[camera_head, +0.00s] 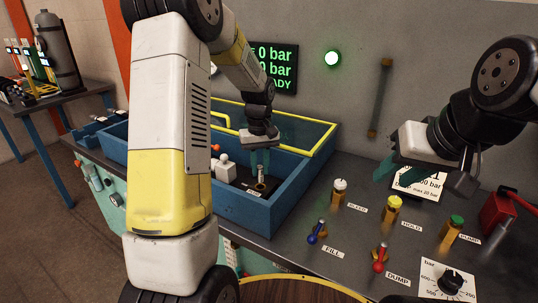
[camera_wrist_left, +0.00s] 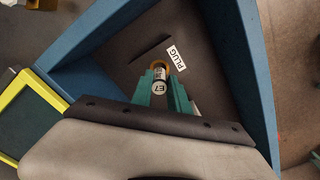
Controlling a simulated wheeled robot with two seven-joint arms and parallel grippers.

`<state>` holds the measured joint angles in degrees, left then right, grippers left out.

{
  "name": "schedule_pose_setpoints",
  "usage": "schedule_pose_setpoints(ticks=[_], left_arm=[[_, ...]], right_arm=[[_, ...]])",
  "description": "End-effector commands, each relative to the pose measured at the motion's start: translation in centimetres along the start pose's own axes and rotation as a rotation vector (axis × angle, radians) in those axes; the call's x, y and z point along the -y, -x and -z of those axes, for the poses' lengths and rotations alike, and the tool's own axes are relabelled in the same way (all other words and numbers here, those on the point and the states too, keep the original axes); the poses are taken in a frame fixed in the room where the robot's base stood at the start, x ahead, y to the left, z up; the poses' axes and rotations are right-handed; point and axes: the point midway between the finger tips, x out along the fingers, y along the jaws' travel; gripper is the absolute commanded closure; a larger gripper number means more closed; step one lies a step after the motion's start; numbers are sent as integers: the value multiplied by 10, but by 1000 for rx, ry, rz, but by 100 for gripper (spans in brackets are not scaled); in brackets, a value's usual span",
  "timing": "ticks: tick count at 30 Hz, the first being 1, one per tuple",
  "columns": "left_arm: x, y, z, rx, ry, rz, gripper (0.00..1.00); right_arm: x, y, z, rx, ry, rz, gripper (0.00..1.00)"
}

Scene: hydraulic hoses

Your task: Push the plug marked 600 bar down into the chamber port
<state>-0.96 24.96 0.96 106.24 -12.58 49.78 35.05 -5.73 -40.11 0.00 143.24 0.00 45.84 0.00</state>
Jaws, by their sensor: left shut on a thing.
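My left gripper (camera_head: 261,168) reaches down into the blue chamber box. Its green fingers are shut on a small metallic plug (camera_head: 261,177), which looks upright. In the left wrist view, the plug (camera_wrist_left: 159,82) sits between the fingers (camera_wrist_left: 165,88); its end mark looks like "E7", and I cannot read 600 bar on it. A brass ring (camera_wrist_left: 155,64) shows just beyond the plug, beside a "PLUG" label (camera_wrist_left: 177,57). I cannot tell how deep the plug sits in it.
The blue box wall (camera_head: 290,200) surrounds the plug, with a yellow-framed lid (camera_head: 318,143) raised behind. White fittings (camera_head: 225,168) stand inside, left of the plug. Valves, levers and knobs (camera_head: 318,230) crowd the panel to the right. The wall display (camera_head: 272,68) reads 0 bar.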

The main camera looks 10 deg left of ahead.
Motion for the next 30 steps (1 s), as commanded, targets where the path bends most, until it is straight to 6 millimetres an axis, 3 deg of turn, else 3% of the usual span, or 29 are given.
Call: schedule_pose_setpoints(ticks=[7,30], left_arm=[[0,-9,0,-1,0,0,100],[0,-10,0,0,0,0,100]], right_arm=[[0,0,0,0,0,0,64],[0,0,0,0,0,0,64]])
